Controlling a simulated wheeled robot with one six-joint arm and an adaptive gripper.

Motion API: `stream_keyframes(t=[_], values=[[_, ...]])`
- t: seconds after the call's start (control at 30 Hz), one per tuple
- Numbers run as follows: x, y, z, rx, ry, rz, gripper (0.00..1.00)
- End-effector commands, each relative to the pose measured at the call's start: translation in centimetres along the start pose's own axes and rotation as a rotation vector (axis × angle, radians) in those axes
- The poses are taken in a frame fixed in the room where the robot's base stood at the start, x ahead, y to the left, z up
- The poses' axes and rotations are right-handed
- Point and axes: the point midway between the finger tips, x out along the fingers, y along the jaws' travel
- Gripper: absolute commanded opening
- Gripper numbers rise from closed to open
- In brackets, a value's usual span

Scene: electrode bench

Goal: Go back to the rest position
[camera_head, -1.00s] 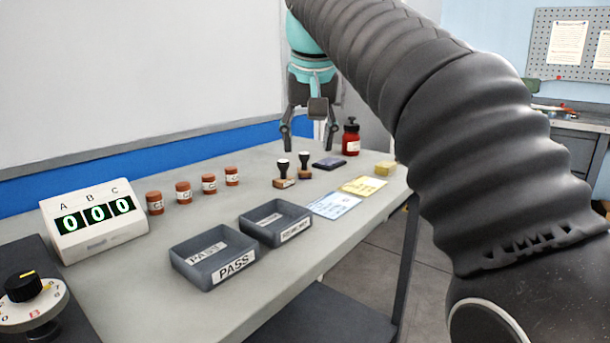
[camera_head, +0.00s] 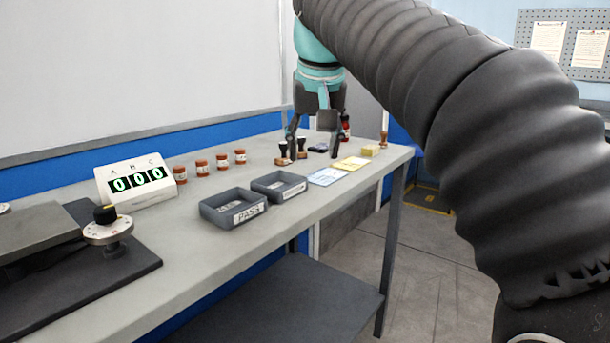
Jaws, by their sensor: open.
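My gripper (camera_head: 312,150) hangs fingers down over the far end of the bench (camera_head: 190,240). Its fingers are spread and nothing shows between them but what stands behind. In the picture its fingertips overlap the two dark-handled stamps (camera_head: 283,152); I cannot tell whether they touch. A red bottle (camera_head: 345,128) is partly hidden behind the gripper.
Several brown jars (camera_head: 202,168) stand by the white counter box (camera_head: 136,182), which reads 000. Two grey trays, the nearer marked PASS (camera_head: 233,208), sit mid-bench. Blue and yellow cards (camera_head: 350,163) and a yellow block (camera_head: 370,150) lie at right. A dial (camera_head: 108,228) is at left.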

Motion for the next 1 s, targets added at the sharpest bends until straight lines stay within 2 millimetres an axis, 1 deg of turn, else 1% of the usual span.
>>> stream_keyframes(t=[0.23,0.37,0.47,0.67,0.7,0.77,0.8,0.87,0.9,1.0], values=[[1.0,2.3,2.9,0.012,0.009,0.005,0.58],[2.0,4.0,5.5,0.021,0.016,0.010,0.58],[3.2,5.5,8.4,0.029,0.025,0.014,0.58],[6.6,8.2,15.5,0.051,0.045,0.022,0.58],[7.4,8.7,17.0,0.057,0.049,0.025,0.58],[8.7,9.3,19.4,0.063,0.056,0.029,0.58],[9.6,9.7,21.0,0.069,0.060,0.032,0.58],[11.1,10.1,23.4,0.077,0.064,0.035,0.58],[12.0,10.4,24.9,0.082,0.069,0.038,0.58],[14.2,10.9,28.4,0.094,0.078,0.044,0.58]])
